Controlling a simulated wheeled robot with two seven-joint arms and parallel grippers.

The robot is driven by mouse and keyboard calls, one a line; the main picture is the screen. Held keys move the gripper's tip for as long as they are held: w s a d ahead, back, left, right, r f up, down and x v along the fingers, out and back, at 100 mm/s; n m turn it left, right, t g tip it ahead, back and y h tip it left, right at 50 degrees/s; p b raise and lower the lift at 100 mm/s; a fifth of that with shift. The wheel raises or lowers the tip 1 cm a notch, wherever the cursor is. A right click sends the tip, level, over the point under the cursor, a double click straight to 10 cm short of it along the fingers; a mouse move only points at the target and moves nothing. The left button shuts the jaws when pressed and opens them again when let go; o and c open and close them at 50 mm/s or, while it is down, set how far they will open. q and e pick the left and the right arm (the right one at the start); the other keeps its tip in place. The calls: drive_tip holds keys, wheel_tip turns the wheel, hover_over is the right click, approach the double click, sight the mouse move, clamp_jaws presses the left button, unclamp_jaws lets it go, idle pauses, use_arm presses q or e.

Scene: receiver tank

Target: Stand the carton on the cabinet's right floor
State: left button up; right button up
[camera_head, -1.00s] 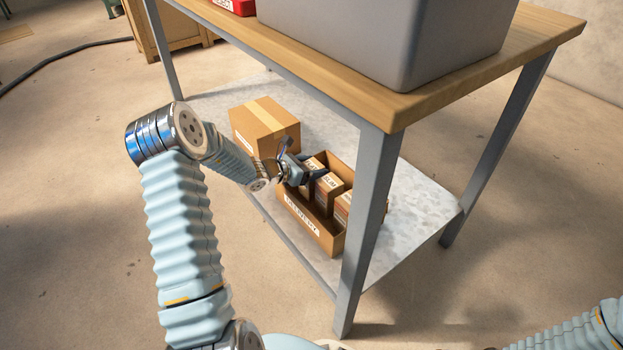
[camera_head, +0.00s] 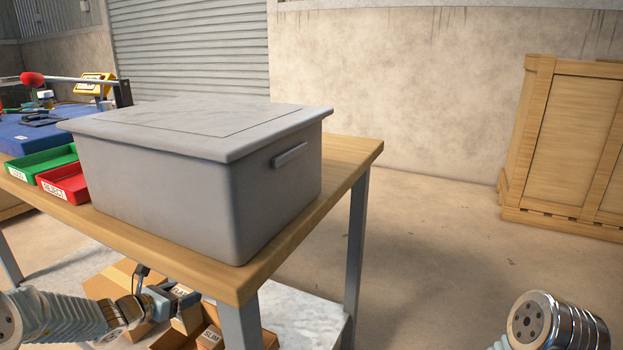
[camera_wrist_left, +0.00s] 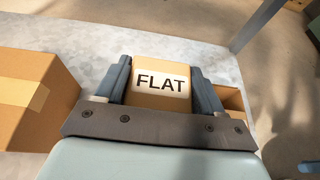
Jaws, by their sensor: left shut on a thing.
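A brown carton labelled FLAT sits between the fingers of my left gripper (camera_head: 172,299). In the left wrist view the carton (camera_wrist_left: 160,84) fills the gap between the two fingers, label facing the camera. My left gripper is shut on it, above the lower shelf of the workbench. The open delivery box (camera_head: 268,338) is just below and beside it, with a carton labelled SLIM (camera_head: 210,338) inside. Whether the held carton is fully clear of the box is hard to tell. My right gripper is out of frame. I cannot identify the cabinet in these views.
A grey lidded bin (camera_head: 200,190) stands on the wooden benchtop (camera_head: 335,170), above my left gripper. A closed, taped box (camera_head: 110,280) stands on the shelf left of it. Red (camera_head: 65,183) and green (camera_head: 42,165) trays are at left. A wooden crate (camera_head: 565,150) stands far right; floor between is clear.

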use_arm(q)
wheel_tip(320, 180, up, 5)
drive_tip(key=shift+r+p, duration=0.2)
drive_tip(key=shift+p, duration=1)
drive_tip(key=shift+s+d+r, duration=0.1)
drive_tip(key=shift+d+r, duration=0.1)
drive_tip(key=s+d+f+m+g+h+p, duration=0.1)
drive_tip(key=s+d+m+g+h+p, duration=0.1)
drive_tip(key=s+d, duration=0.4)
drive_tip(key=s+d+f+m+g+h+p, duration=0.2)
drive_tip(key=s+d, duration=0.4)
drive_tip(key=d, duration=0.5)
drive_tip(key=shift+s+m+h+p, duration=0.2)
drive_tip(key=shift+m+h+p, duration=0.7)
drive_tip(key=shift+m+p, duration=0.25)
